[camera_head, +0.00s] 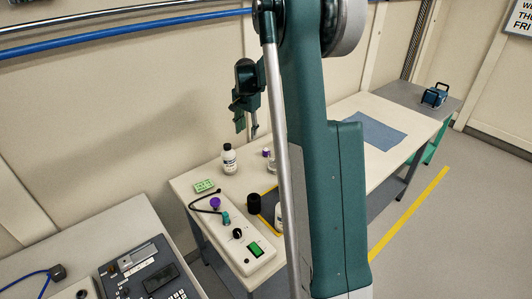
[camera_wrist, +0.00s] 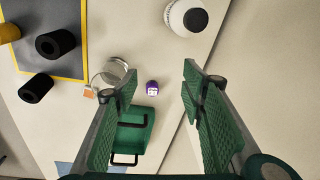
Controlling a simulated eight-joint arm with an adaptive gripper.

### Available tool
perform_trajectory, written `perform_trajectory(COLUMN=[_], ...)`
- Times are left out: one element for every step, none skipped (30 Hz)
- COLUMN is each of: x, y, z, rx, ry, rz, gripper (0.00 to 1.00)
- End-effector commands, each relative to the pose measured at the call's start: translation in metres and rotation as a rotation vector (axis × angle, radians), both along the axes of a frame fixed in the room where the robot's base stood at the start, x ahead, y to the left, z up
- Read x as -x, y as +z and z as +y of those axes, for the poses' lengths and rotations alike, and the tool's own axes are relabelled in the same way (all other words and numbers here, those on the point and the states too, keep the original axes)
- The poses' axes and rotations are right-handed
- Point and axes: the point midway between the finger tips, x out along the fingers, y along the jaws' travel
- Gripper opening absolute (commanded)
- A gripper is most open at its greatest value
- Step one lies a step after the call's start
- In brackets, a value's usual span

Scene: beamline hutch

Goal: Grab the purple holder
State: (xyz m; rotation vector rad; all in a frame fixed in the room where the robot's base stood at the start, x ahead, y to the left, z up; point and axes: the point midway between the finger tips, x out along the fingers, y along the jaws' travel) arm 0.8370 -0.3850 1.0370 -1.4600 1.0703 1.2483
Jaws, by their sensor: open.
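A small purple piece with a white face (camera_wrist: 152,87) shows in the wrist view beside a clear glass vessel (camera_wrist: 120,68), between the lines of my fingers and beyond their tips. In the head view a small purple-topped item (camera_head: 266,152) stands at the back of the white table. I cannot tell for sure which is the holder. My gripper (camera_head: 247,127) hangs above the table's back part, fingers apart and empty; it also shows in the wrist view (camera_wrist: 160,72).
A white bottle with a black cap (camera_head: 229,158) stands near the back edge; its top shows in the wrist view (camera_wrist: 190,18). Black cylinders (camera_wrist: 55,43) are around a yellow-edged grey mat (camera_wrist: 72,12). A green rack (camera_head: 204,186) lies left. The wall is close behind.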

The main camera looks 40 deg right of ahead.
Motion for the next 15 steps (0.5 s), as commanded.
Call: perform_trajectory(x=[-0.004, -0.006, -0.008, -0.010, -0.012, -0.013, -0.015, -0.016, -0.018, -0.019, -0.020, -0.022, -0.022, -0.023, -0.024], y=[-0.006, -0.010, -0.016, -0.020, -0.025, -0.030, -0.035, -0.039, -0.045, -0.050, -0.054, -0.061, -0.065, -0.070, -0.077], z=[-0.011, -0.016, -0.022, -0.028, -0.033, -0.040, -0.045, -0.050, -0.057, -0.063, -0.068, -0.075, -0.080, -0.085, -0.092], rx=[-0.005, -0.008, -0.012, -0.015, -0.017, -0.022, -0.025, -0.028, -0.032, -0.034, -0.037, -0.041, -0.043, -0.047, -0.049], ry=[-0.022, -0.034, -0.053, -0.066, -0.078, -0.097, -0.110, -0.122, -0.140, -0.153, -0.166, -0.184, -0.198, -0.210, -0.227], rz=[0.006, 0.011, 0.016, 0.019, 0.023, 0.029, 0.032, 0.036, 0.042, 0.046, 0.049, 0.055, 0.059, 0.063, 0.067], gripper=[0.41, 0.41, 0.41, 0.41, 0.41, 0.41, 0.41, 0.41, 0.41, 0.41, 0.41, 0.41, 0.41, 0.41, 0.41])
